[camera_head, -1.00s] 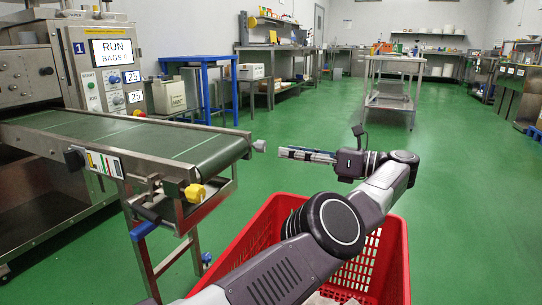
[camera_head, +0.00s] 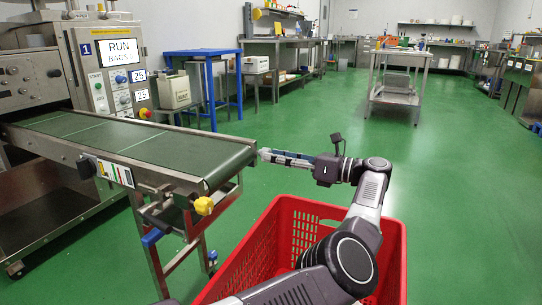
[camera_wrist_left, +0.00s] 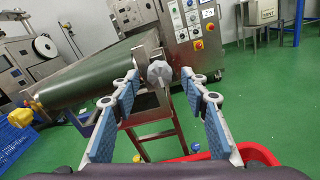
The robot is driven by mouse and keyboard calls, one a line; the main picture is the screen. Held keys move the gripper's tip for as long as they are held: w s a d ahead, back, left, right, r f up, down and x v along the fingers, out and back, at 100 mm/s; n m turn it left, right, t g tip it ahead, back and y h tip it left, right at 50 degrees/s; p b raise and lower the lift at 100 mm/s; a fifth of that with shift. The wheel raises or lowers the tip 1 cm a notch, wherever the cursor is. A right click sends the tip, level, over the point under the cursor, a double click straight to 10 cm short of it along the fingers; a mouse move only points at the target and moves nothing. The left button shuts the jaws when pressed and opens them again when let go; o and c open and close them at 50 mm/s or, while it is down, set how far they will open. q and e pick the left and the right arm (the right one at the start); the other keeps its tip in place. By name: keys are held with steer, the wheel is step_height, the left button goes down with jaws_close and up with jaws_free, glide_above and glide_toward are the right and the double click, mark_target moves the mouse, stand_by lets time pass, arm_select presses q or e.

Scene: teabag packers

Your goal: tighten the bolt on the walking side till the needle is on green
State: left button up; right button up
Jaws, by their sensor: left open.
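The conveyor (camera_head: 150,145) has a green belt. A grey lobed bolt head (camera_wrist_left: 158,73) sits at its end, at the middle of the left wrist view. My left gripper (camera_head: 268,156) is open and level with that conveyor corner, its tips right at the bolt. In the left wrist view, its two blue-padded fingers (camera_wrist_left: 160,76) stand on either side of the bolt, with gaps showing. A striped colour label (camera_head: 115,173) is on the conveyor's side; no needle can be made out there. My right gripper is not in view.
A red crate (camera_head: 392,250) stands on the floor below my left arm. A yellow knob (camera_head: 203,205) sticks out under the conveyor end. A machine panel (camera_head: 118,75) reading RUN stands behind. The green floor to the right is clear up to a steel trolley (camera_head: 398,88).

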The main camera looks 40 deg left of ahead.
arm_select(q)
steer(key=shift+x, duration=0.9)
jaws_close()
